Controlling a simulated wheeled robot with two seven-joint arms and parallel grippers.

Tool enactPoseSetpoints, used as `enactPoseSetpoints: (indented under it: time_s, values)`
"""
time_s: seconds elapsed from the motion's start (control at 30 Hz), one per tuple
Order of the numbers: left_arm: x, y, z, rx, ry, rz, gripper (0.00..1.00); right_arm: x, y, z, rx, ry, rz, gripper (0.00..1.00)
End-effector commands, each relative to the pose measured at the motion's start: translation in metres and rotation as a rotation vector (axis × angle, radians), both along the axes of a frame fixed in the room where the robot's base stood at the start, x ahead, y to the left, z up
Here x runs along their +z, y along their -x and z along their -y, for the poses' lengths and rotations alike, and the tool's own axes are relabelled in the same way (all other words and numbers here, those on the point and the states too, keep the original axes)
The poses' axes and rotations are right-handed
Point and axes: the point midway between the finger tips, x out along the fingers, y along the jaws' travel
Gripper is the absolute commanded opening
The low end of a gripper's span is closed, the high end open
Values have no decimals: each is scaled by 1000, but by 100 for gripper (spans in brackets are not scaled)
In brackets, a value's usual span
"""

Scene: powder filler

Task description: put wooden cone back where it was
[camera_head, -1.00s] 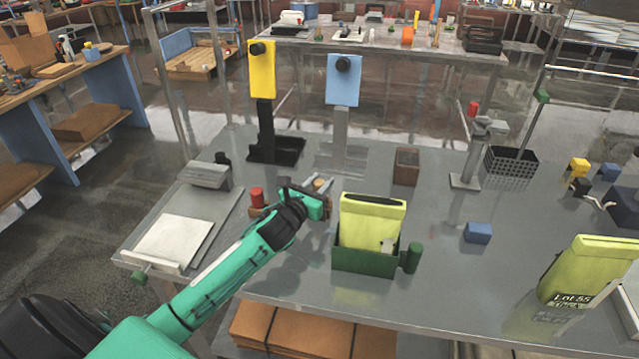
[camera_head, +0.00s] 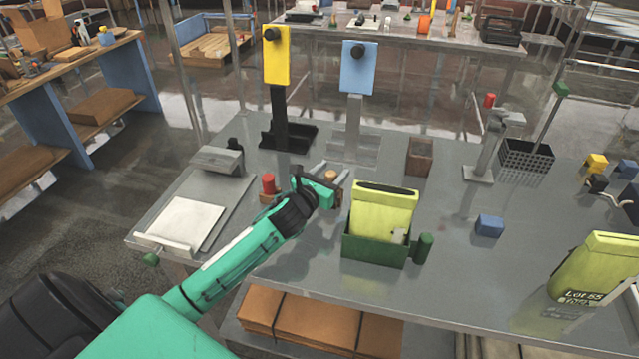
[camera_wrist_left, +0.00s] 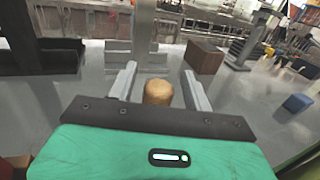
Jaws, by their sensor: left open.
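The wooden cone (camera_wrist_left: 158,93) shows in the left wrist view as a light brown rounded top between the two grey fingers; its lower part is hidden behind my gripper's dark edge. In the head view a small tan bit of it (camera_head: 331,175) shows at the fingers. My left gripper (camera_head: 332,170) is open, with its fingers on either side of the cone; gaps show between them and it in the left wrist view (camera_wrist_left: 158,82). I cannot tell whether the cone stands on the table. My right gripper is not in view.
A green box (camera_head: 372,250) with a yellow-green pouch (camera_head: 384,208) stands close right of my gripper. A red-topped piece (camera_head: 268,184) is just left. A brown wooden block (camera_head: 420,157), a blue block (camera_head: 489,226) and two stands (camera_head: 354,120) are nearby.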

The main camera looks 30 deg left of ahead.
Motion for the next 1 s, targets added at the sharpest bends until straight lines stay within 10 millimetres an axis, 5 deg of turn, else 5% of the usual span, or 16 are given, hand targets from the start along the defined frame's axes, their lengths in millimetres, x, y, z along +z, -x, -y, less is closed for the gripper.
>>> enactPoseSetpoints:
  time_s: [0.03,0.6,1.0]
  values:
    - [10,0,0,0,2,2,50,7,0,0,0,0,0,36]
    - [3,97,-3,-2,-1,-1,50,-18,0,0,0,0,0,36]
    - [5,120,-4,0,0,1,50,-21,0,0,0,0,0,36]
